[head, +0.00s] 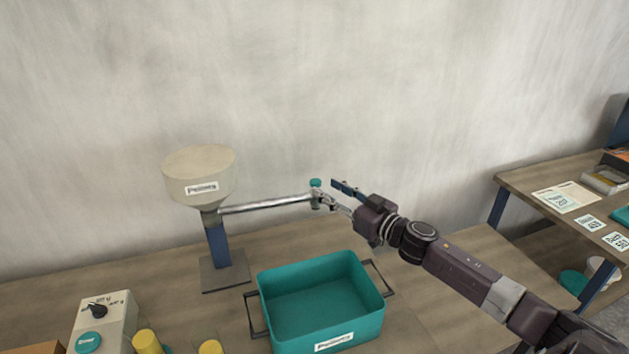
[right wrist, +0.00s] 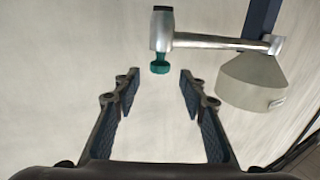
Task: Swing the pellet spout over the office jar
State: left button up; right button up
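The pellet spout (head: 265,204) is a silver tube running right from the base of a cream hopper (head: 200,172) on a blue post. A teal knob (head: 315,183) sits on its outer end, above the area behind the teal bin. My right gripper (head: 334,193) is at that end, coming from the right. In the right wrist view, its fingers (right wrist: 158,84) are open and spread, with the teal knob (right wrist: 160,67) just beyond the tips, roughly centred; contact cannot be seen. I cannot identify the office jar. My left gripper is out of view.
A teal bin (head: 373,295) with dark side handles stands on the bench. A beige dial box (head: 103,322) and yellow-topped items (head: 147,341) are at the front left. A second table (head: 530,184) with papers is at the right. The wall is close behind.

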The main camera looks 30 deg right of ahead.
aim_at(319, 184)
jog(key=w, duration=0.3)
jog(key=shift+w+a, duration=0.3)
jog(key=shift+w, duration=0.1)
jog(key=shift+w+a+f+p, duration=0.15)
jog(key=shift+w+p, duration=0.25)
jog(key=shift+w, duration=0.55)
jog(key=shift+c, duration=2.2)
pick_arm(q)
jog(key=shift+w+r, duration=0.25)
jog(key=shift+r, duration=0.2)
pick_arm(e)
grip_shut()
